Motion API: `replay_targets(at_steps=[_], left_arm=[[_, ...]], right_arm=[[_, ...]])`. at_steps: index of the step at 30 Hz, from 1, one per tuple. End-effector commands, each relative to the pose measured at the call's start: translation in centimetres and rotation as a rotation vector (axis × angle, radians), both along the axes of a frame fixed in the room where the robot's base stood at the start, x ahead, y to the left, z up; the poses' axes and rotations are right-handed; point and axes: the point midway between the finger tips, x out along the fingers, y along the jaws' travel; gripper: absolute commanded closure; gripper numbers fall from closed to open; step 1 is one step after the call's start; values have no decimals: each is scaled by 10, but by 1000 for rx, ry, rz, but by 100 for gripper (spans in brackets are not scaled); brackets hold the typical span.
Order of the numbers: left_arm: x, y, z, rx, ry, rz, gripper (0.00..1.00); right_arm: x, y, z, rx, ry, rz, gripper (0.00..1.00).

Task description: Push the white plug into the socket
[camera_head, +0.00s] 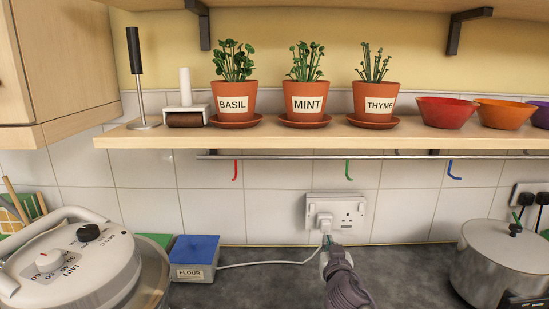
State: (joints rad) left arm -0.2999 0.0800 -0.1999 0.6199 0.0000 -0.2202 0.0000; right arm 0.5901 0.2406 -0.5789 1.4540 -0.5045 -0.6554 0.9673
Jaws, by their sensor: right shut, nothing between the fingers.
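The white double socket (350,212) is on the tiled wall above the counter. The white plug (325,220) is at its left outlet. I cannot tell whether a gap is left between plug and socket face. A white cord (265,264) runs from the plug area down and left along the counter. My right gripper (327,239) comes up from below, its fingertips shut and empty, just under the plug. I cannot tell whether they touch it. My left gripper is not in view.
A shelf (300,138) with potted herbs and bowls is above, with a hook rail (300,157) under it. A steel pot (505,255) stands right, a white appliance (80,265) left, and a flour box (194,258) beside it. The counter around my right arm is clear.

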Motion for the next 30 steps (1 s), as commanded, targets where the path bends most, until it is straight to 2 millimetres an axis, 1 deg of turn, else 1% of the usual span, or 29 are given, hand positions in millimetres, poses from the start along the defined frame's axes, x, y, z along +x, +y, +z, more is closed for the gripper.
replay_targets(at_steps=[1, 9, 13, 21, 27, 30], left_arm=[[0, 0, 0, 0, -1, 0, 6], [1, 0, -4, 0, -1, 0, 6], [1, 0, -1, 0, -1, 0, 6], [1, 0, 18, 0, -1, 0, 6], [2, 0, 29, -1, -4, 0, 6], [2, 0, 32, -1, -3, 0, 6]], right_arm=[[4, -4, 8, -1, -14, -6, 100], [10, -4, 8, 0, -15, -5, 100], [8, -4, 10, 0, -14, -5, 100], [-16, -3, 21, 0, -13, -5, 100], [-35, -1, 25, 0, -9, -2, 100], [-41, -1, 25, 0, -7, -3, 100]])
